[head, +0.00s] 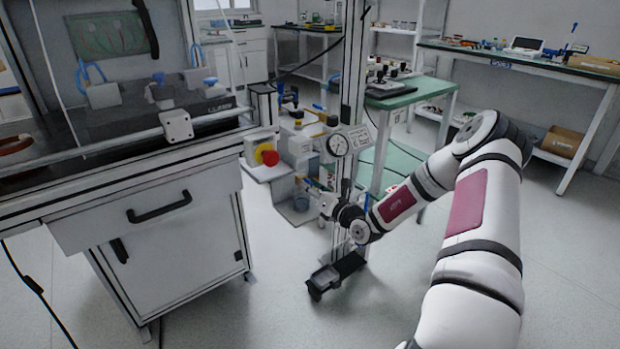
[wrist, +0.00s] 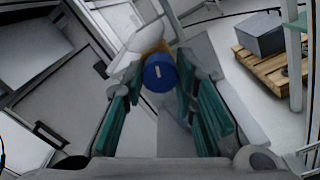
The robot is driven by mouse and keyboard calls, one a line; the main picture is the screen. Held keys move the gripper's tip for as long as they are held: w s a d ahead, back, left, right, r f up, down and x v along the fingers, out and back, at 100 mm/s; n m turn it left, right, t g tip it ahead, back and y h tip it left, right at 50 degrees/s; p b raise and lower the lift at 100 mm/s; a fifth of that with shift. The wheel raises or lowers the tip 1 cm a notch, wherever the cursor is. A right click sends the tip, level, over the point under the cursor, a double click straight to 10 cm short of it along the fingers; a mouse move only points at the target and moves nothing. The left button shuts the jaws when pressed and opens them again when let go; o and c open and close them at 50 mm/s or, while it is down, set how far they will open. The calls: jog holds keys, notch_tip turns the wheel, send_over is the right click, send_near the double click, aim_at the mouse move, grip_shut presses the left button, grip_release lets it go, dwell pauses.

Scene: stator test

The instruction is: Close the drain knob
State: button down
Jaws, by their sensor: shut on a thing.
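The drain knob (wrist: 159,72) is a round blue cap with a small pale mark on its face, in the upper middle of the wrist view. My gripper (wrist: 160,88) has its teal-padded fingers on both sides of the knob and is shut on it. In the head view my gripper (head: 326,198) is at the lower part of the small white apparatus, below the round gauge (head: 338,145). The knob is hard to make out there, as the gripper and apparatus crowd it.
A white cabinet bench (head: 165,255) stands at the left. A red emergency button (head: 270,158) sits on a yellow base near the apparatus. A green-topped table (head: 405,95) is behind. A grey box (wrist: 258,38) rests on a wooden pallet. Floor in front is clear.

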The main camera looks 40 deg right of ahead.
jog(key=shift+m+p, duration=0.9)
jog(key=shift+p, duration=0.35)
jog(key=c, duration=1.3)
grip_release()
jog(key=s, duration=1.2)
jog(key=shift+d, duration=0.2)
